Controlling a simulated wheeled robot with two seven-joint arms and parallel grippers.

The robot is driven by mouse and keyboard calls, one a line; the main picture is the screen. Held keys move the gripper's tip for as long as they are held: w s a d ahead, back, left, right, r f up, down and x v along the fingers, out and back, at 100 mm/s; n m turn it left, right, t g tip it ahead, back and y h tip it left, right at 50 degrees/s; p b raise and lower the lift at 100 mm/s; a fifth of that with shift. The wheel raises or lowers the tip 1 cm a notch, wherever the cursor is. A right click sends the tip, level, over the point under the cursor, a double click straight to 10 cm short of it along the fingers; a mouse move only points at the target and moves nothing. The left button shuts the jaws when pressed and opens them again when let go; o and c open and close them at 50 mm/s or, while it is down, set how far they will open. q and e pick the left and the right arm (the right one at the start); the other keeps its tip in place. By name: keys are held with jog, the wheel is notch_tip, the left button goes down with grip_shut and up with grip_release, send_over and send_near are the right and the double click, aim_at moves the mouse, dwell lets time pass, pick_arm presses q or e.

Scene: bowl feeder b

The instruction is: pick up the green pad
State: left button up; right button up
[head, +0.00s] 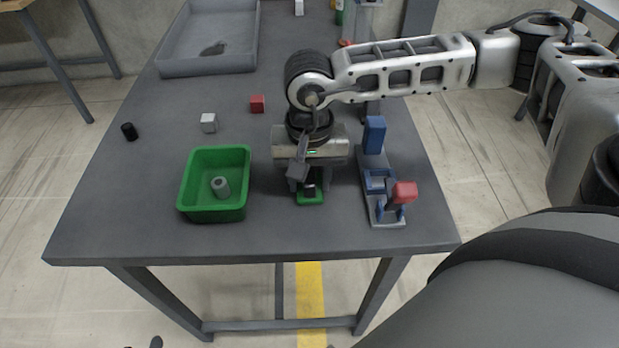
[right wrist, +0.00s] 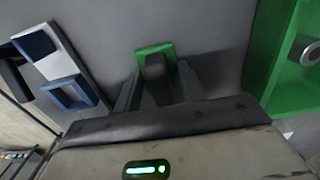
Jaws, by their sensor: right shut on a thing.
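The green pad (head: 311,200) is on the grey table near its front edge, right of the green bin; a dark upright part shows over its middle. In the right wrist view the pad (right wrist: 150,51) shows behind that dark part (right wrist: 157,82), between the two fingers. My right gripper (head: 308,186) points down over the pad, shut on the dark part, which seems to belong to the pad. The pad looks at table level; I cannot tell whether it touches the table. The gripper hides part of the pad. My left gripper is not in view.
The green bin (head: 213,206) holds a grey cylinder (head: 221,187). Right of the gripper stands a grey-blue fixture (head: 377,181) with a red block (head: 404,192); a blue block (head: 374,134) is behind. A white cube (head: 209,122), red cube (head: 257,103) and black cylinder (head: 129,131) lie farther back.

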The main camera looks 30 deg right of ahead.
jog(key=shift+r, duration=0.4)
jog(key=shift+w+r, duration=0.2)
jog(key=shift+r, duration=1.05)
jog(key=w+a+r+b, duration=0.1)
jog(key=w+a+r, duration=0.2)
jog(key=w+r, duration=0.6)
jog(key=w, duration=0.4)
jog(key=shift+w+a+r, duration=0.15)
jog(key=shift+r, duration=0.1)
